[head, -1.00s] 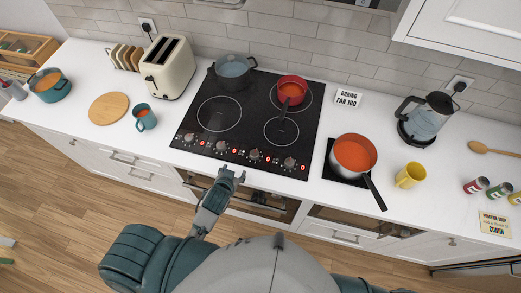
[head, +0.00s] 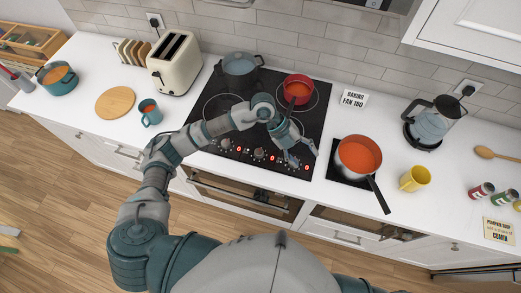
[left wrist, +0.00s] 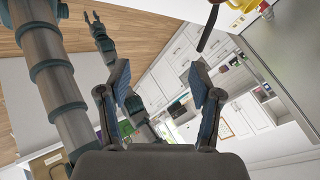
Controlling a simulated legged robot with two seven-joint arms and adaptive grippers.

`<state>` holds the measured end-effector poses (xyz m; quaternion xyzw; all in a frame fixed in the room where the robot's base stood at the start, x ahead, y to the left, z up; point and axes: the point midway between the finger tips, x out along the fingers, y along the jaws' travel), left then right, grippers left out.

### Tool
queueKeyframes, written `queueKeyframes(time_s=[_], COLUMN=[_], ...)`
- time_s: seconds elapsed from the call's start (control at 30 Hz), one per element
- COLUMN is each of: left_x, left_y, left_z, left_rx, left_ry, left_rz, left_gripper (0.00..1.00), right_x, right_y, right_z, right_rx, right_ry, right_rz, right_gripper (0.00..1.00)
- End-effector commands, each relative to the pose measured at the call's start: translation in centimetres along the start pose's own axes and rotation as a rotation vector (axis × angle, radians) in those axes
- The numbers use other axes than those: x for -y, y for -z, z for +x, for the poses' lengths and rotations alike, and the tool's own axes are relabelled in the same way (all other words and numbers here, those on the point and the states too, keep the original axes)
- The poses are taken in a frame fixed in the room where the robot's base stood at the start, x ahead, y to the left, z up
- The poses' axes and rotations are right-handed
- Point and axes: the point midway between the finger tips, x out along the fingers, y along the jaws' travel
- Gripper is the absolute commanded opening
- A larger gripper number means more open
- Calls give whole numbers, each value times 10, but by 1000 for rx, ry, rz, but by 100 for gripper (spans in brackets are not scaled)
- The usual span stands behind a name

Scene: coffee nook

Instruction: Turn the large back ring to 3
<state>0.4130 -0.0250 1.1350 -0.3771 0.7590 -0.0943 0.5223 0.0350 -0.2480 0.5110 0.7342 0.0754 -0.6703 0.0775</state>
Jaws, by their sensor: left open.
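The black cooktop (head: 318,118) has several knobs along its front edge, including a left one (head: 225,143) and a middle one (head: 259,154). Red displays beside the visible knobs seem to read 0. A grey-blue pot (head: 239,66) covers the back left ring, and a red pan (head: 297,88) stands on the back right ring. My left gripper (head: 303,156) is open and empty over the front right of the cooktop, near the rightmost knob; contact cannot be told. The left wrist view shows its spread jaws (left wrist: 163,95).
A steel pot of red soup (head: 358,155) stands on a dark mat right of the cooktop, its handle toward the front edge. A yellow mug (head: 415,178) is farther right. A toaster (head: 175,62) and teal mug (head: 151,113) stand to the left.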

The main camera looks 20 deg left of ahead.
Motion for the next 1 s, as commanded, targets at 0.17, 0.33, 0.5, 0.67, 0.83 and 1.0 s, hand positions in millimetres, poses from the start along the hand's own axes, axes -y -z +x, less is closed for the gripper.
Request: queueKeyframes(time_s=[0.17, 0.33, 0.5, 0.67, 0.83, 1.0], left_x=[-57, -76, -86, -103, -127, -147], left_y=[-77, -98, -106, -119, -137, -154], left_z=[-75, -115, -106, -81, -52, -24], left_rx=[395, 567, 578, 576, 574, 573], left_ry=[-383, -509, -522, -522, -521, -519], left_rz=[-188, -296, -308, -308, -306, -306], left_gripper=[65, 65, 65, 65, 65, 65], right_x=[-4, -4, 3, 8, 6, 1], right_y=[-1, -1, 1, 3, 3, 3], right_z=[-1, -1, -5, -13, -21, -28], right_rx=[1, 1, 0, -1, -1, 0], right_ry=[-5, -4, 3, 10, 7, 2], right_rz=[-1, 0, 3, 6, 5, 2], right_gripper=[35, 35, 35, 35, 35, 35])
